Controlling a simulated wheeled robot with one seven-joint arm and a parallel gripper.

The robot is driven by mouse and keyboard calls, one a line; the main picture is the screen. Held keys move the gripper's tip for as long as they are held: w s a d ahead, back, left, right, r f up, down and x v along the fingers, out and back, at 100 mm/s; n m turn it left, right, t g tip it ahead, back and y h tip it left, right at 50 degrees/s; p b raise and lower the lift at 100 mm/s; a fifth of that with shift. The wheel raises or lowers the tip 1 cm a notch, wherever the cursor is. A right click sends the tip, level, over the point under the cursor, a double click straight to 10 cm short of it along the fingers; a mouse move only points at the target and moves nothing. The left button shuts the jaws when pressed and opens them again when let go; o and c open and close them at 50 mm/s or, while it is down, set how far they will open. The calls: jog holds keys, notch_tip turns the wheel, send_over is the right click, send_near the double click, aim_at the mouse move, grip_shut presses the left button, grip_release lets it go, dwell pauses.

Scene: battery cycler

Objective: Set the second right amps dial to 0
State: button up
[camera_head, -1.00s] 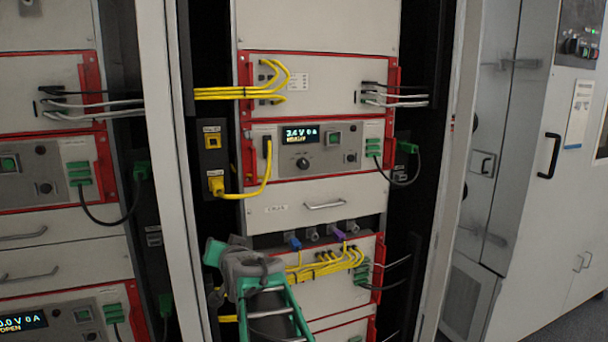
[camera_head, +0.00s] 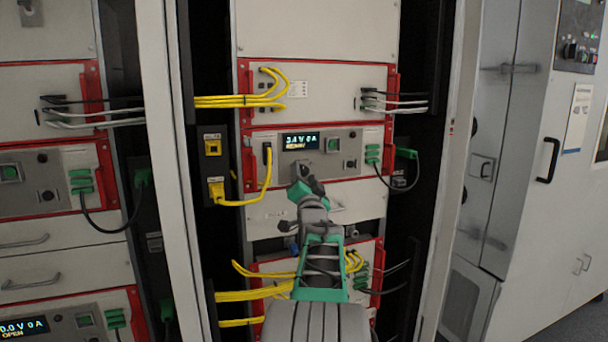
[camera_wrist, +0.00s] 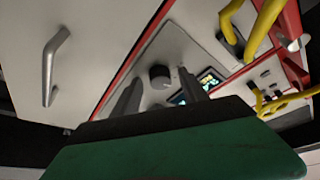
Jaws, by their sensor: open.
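The round black dial (camera_wrist: 160,76) is on the grey panel of the middle rack's red-framed unit. In the wrist view it shows between the two fingers of my gripper (camera_wrist: 159,78), beyond their tips. The fingers are open and apart, and I see no contact with the dial. In the head view my gripper (camera_head: 306,185) is in front of the panel just below the display (camera_head: 300,142), and it hides the dial there. The display seems to read 3.4 V 0 A; its second line is blurred. The display also shows in part behind a finger in the wrist view (camera_wrist: 210,78).
A yellow cable (camera_head: 266,180) hangs left of the dial panel. Green plugs (camera_head: 372,153) with a dark cable are at its right. A drawer handle (camera_wrist: 48,68) is on the panel below. More yellow cables (camera_head: 255,293) run low beside my arm.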

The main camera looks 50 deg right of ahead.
grip_shut()
dwell(0.4)
jog(key=shift+s+f+n+b, duration=0.1)
jog(key=shift+f+n+b, duration=0.15)
jog(key=shift+b, duration=0.7)
jog(key=shift+f+n+t+b, duration=0.1)
jog(key=shift+n+t+b, duration=0.35)
jog(key=shift+b, duration=0.3)
jog(key=n+b, duration=0.1)
jog(key=b, duration=0.1)
jog(key=n+t+y+b, duration=0.1)
jog(key=b, duration=0.2)
jog(key=shift+d+f+n, duration=0.1)
jog(key=shift+f+n, duration=0.1)
jog(key=shift+n, duration=0.1)
jog(key=n+t+b, duration=0.1)
jog(key=n+b, duration=0.1)
jog(key=n+y+b, duration=0.1)
jog(key=n+b, duration=0.1)
jog(key=shift+d+r+t+y, duration=0.1)
jog(key=shift+r+t+y, duration=0.1)
jog(key=shift+t+y, duration=0.15)
jog(key=shift+s+r+n+t+y+b, duration=0.15)
jog(key=shift+n+t+y+b, duration=0.4)
jog(key=shift+n+b, duration=0.8)
jog(key=shift+r+n, duration=0.15)
jog(key=shift+n, duration=0.4)
